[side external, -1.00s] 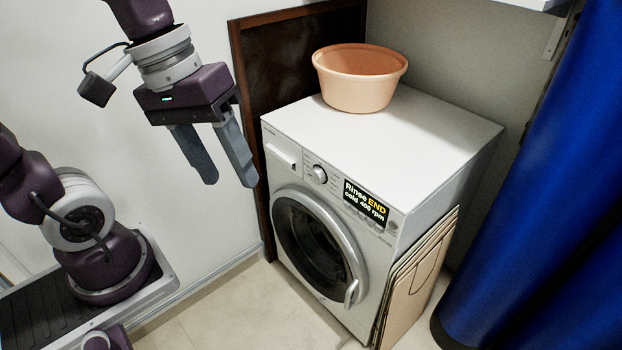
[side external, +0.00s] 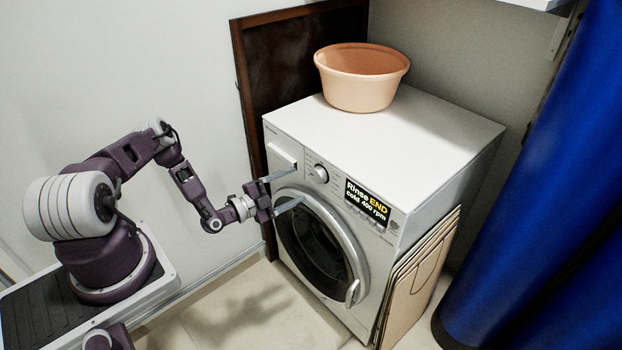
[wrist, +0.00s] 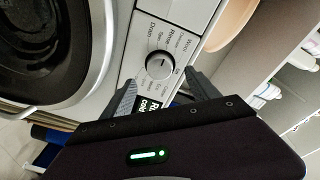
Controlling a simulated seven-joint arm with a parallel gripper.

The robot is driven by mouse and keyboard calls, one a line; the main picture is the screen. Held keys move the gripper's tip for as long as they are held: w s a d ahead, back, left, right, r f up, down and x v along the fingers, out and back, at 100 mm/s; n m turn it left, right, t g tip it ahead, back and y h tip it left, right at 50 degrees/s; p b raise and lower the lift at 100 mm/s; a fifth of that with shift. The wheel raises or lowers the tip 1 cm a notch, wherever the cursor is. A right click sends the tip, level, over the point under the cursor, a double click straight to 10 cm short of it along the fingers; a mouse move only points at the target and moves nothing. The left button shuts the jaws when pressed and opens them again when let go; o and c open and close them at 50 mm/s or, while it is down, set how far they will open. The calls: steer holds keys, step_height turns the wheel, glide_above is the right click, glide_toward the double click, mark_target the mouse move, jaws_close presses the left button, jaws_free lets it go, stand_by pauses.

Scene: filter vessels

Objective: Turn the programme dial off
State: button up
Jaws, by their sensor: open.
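The programme dial (side external: 320,174) is a round silver knob on the washing machine's front panel. In the wrist view the dial (wrist: 160,65) is ringed by printed programme names, too small to read fully. My gripper (side external: 299,185) is open in front of the panel, left of the dial, one finger above the other. In the wrist view my gripper's fingers (wrist: 160,77) point toward the dial, one on each side of it, with nothing between them. I cannot tell that either finger touches it. The display (side external: 367,202) reads "Rinse END cold 400 rpm".
The white washing machine (side external: 390,130) has a round door (side external: 315,240) below the panel. An orange basin (side external: 361,80) sits on its top. Folded cardboard (side external: 415,275) leans on its right side. A blue curtain (side external: 540,200) hangs at the right. The floor before the machine is clear.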

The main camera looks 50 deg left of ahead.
mark_target(315, 177)
steer(key=w, duration=0.4)
steer(key=w+d, duration=0.1)
steer(key=w, duration=0.1)
steer(key=shift+w, duration=0.4)
steer(key=c, duration=1.4)
steer(key=shift+o, duration=0.2)
